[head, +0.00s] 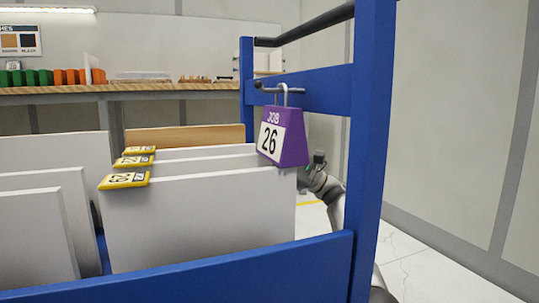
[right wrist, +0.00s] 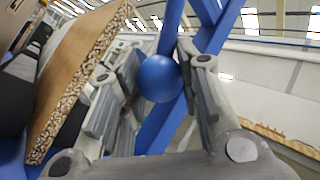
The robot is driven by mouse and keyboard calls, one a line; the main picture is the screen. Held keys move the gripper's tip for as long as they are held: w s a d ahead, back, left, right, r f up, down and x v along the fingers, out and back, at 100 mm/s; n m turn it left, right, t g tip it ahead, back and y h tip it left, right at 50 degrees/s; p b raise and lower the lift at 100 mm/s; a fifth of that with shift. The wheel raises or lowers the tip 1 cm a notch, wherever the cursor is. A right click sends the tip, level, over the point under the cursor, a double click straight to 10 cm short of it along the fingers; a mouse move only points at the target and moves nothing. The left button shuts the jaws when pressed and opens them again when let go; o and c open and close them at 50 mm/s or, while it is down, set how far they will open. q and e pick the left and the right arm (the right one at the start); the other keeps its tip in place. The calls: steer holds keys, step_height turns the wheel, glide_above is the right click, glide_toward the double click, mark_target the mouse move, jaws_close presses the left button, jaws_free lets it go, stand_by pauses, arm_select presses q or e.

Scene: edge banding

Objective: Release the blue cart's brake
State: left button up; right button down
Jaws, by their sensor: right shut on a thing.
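The blue cart (head: 250,268) fills much of the head view, with a tall blue post and a black handle bar at its right end. In the right wrist view, a round blue knob (right wrist: 158,79) sits between the fingers of my right gripper (right wrist: 162,73), which is shut on it. Whether the knob belongs to the brake lever cannot be told, as its stem is hidden. In the head view my right arm (head: 333,197) shows beyond the cart's end; its gripper is mostly hidden by the cart's load. My left gripper is not in view.
White panels (head: 205,220) with yellow number tags (head: 124,180) stand in the cart. A purple "JOB 26" tag (head: 285,137) hangs from a hook on the blue crossbar. A chipboard edge (right wrist: 78,75) is close to my right gripper. A wooden shelf (head: 170,88) runs behind; floor is clear at right.

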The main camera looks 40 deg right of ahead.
steer(key=shift+w+d+r+n+g+y, duration=0.15)
steer(key=shift+w+n+g+y, duration=0.1)
steer(key=shift+n, duration=0.25)
steer(key=shift+w+a+r+n+g+y, duration=0.1)
steer(key=shift+w+n+g+y, duration=0.15)
steer(key=shift+n, duration=0.25)
steer(key=c, duration=1)
jaws_free()
steer(key=shift+d, duration=0.1)
steer(key=shift+c, duration=0.2)
steer(key=v, duration=1.2)
